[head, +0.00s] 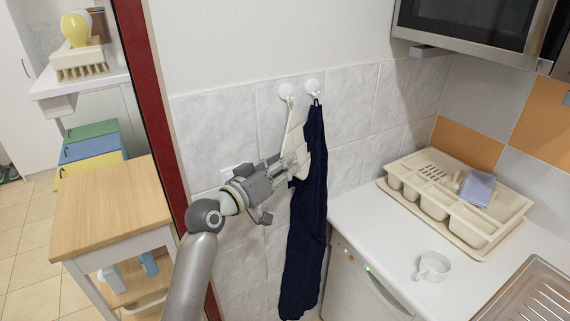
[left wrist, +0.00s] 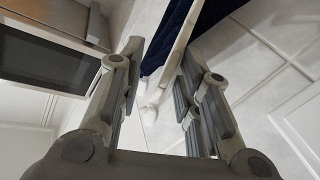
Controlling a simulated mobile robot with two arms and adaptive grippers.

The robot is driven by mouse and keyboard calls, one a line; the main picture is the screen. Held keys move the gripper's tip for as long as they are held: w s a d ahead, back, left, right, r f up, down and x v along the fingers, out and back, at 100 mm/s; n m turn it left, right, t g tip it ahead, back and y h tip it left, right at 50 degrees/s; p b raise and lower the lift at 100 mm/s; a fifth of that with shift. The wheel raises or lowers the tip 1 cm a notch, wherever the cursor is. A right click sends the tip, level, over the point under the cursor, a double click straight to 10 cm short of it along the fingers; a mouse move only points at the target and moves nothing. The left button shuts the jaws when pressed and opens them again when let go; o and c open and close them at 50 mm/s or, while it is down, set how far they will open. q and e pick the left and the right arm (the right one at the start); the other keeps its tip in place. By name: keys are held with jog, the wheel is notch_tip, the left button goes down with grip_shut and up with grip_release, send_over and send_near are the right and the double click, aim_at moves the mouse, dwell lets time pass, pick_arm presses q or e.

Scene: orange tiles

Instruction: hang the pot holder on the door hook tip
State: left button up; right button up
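The cream pot holder (head: 297,138) hangs flat near the tiled wall, its top at the left white hook (head: 286,90); whether its loop is over the hook tip is too small to tell. My left gripper (head: 288,168) is at the pot holder's lower part and hides some of it. In the left wrist view the fingers of the gripper (left wrist: 158,62) stand apart, with the pot holder (left wrist: 180,45) seen nearly edge-on by the fingertips. I see no finger pressed on it. My right gripper is not in view.
A dark blue towel (head: 308,215) hangs from the right hook (head: 313,86), close beside the pot holder. A counter with a dish rack (head: 452,237) and a white cup (head: 433,266) is at the right. A red door frame (head: 150,90) and wooden-topped table (head: 105,205) are at the left.

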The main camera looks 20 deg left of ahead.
pick_arm(q)
jog(key=v, duration=1.1)
notch_tip(320, 180, down, 24)
jog(key=w+a+n+g+y+b, duration=0.1)
jog(key=w+a+n+g+y, duration=0.1)
jog(key=w+a+g+y, duration=0.15)
jog(key=s+d+f+g+y+b, duration=0.15)
jog(key=s+f, duration=0.35)
jog(key=f, duration=0.7)
jog(key=s+f+g, duration=0.3)
jog(key=s+f, duration=0.1)
jog(key=f, duration=0.8)
jog(key=s+d+f+m+g+b, duration=0.1)
jog(key=s+d+f+m+g, duration=0.1)
jog(key=s+f, duration=0.7)
jog(key=s+d+f+m+g, duration=0.1)
jog(key=s+f+g, duration=0.2)
jog(key=s+f, duration=0.6)
jog(key=s+d+f+m+g, duration=0.1)
jog(key=s+f, duration=0.1)
jog(key=s, duration=0.4)
jog(key=s+f+m+g, duration=0.1)
jog(key=s+f, duration=0.2)
jog(key=s, duration=0.4)
jog(key=s+d+f+m+g+b, duration=0.1)
jog(key=s+f, duration=0.2)
jog(key=s, duration=0.4)
jog(key=shift+s+d+f+y, duration=0.2)
jog(key=shift+d+y, duration=0.1)
